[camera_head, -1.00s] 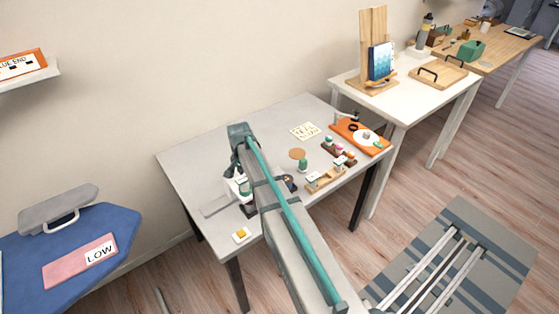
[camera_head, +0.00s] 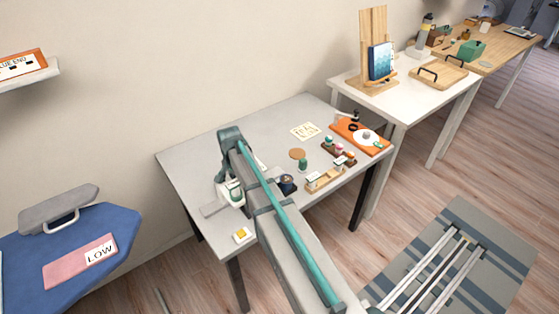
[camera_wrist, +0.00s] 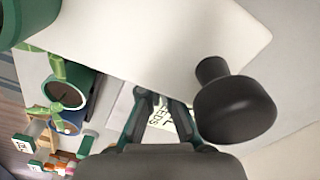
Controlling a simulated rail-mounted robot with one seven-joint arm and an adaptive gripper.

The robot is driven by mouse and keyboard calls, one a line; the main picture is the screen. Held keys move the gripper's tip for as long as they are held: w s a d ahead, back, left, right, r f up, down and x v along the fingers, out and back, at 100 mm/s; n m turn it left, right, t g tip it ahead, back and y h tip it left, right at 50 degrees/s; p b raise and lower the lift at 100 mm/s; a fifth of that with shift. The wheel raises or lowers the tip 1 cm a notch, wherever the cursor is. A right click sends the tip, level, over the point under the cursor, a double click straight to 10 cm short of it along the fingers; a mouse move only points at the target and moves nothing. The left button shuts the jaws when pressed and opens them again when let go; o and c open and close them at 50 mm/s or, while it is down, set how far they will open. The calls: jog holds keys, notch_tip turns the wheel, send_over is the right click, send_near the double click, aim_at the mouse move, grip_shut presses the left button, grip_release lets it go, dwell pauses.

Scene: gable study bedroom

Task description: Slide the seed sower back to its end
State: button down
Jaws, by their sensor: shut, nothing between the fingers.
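In the head view, a small white piece with a green part (camera_head: 231,192) stands on a grey strip (camera_head: 211,209) at the left of the grey table; it may be the seed sower, but I cannot be sure. My arm covers its right side. In the wrist view, a large white panel (camera_wrist: 190,35) fills the top, with a black knob (camera_wrist: 235,105) at right and a green-rimmed cylinder (camera_wrist: 68,82) at left. My gripper (camera_wrist: 160,106) is shut and empty, between the knob and the cylinder. In the head view my gripper is hidden behind my arm.
The grey table (camera_head: 270,120) also holds a yellow-and-white block (camera_head: 242,235), a dark cup (camera_head: 287,184), a lettered card (camera_head: 305,131), wooden racks with small pots (camera_head: 325,178), and an orange board (camera_head: 360,137). The table's back left is clear.

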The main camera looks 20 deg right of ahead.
jog(key=shift+s+a, duration=0.2)
jog(key=shift+a, duration=0.65)
jog(key=shift+s+a, duration=0.2)
jog(key=shift+a, duration=0.7)
jog(key=shift+s+a, duration=0.2)
jog(key=shift+a, duration=0.65)
jog(key=shift+d, duration=0.1)
jog(key=shift+w+d, duration=0.15)
jog(key=shift+d, duration=0.45)
jog(key=shift+w+d, duration=0.15)
jog(key=shift+d, duration=0.45)
jog(key=shift+r+p, duration=3.45)
jog(key=shift+r, duration=2.6)
jog(key=shift+d, duration=0.1)
